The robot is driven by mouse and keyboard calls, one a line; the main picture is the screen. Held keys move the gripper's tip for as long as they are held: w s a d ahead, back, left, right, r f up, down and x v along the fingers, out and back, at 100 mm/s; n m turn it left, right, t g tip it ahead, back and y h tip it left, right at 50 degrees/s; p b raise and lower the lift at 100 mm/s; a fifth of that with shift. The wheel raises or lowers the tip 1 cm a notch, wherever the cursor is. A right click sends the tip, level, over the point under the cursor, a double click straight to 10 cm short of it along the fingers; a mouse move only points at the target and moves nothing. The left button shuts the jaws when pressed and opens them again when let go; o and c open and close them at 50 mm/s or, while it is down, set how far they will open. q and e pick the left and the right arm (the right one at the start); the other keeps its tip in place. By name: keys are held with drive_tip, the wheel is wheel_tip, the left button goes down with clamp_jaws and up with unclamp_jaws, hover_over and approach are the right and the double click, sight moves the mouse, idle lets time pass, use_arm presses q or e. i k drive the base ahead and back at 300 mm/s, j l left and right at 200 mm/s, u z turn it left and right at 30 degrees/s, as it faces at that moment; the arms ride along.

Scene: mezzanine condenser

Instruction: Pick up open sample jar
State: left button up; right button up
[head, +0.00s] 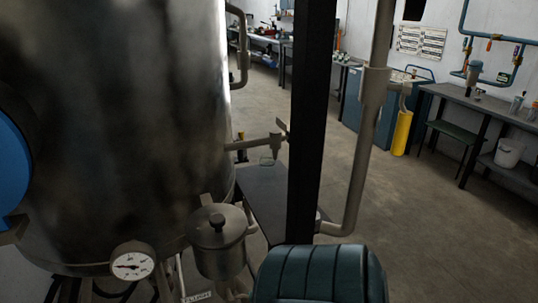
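A small clear glass jar (267,161) stands on the far end of a narrow dark stand (262,190), just below a tap (275,146) that comes off the big metal vessel. It looks open at the top, but it is too small to tell what is inside. Neither of my grippers is in view, so nothing shows near the jar.
A big metal vessel (120,110) fills the left, with a gauge (132,266) and lidded pot (217,240) below. A black post (309,120) and grey pipe (368,140) stand right of the jar. A teal ribbed housing (318,277) is in front. Open floor lies beyond.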

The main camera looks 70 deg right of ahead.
sight(267, 164)
drive_tip(key=z, duration=4.4)
drive_tip(key=i, duration=1.35)
drive_tip(key=i+u, duration=0.7)
drive_tip(key=i+l+u, duration=0.2)
drive_tip(key=u, duration=0.15)
drive_tip(key=i, duration=0.1)
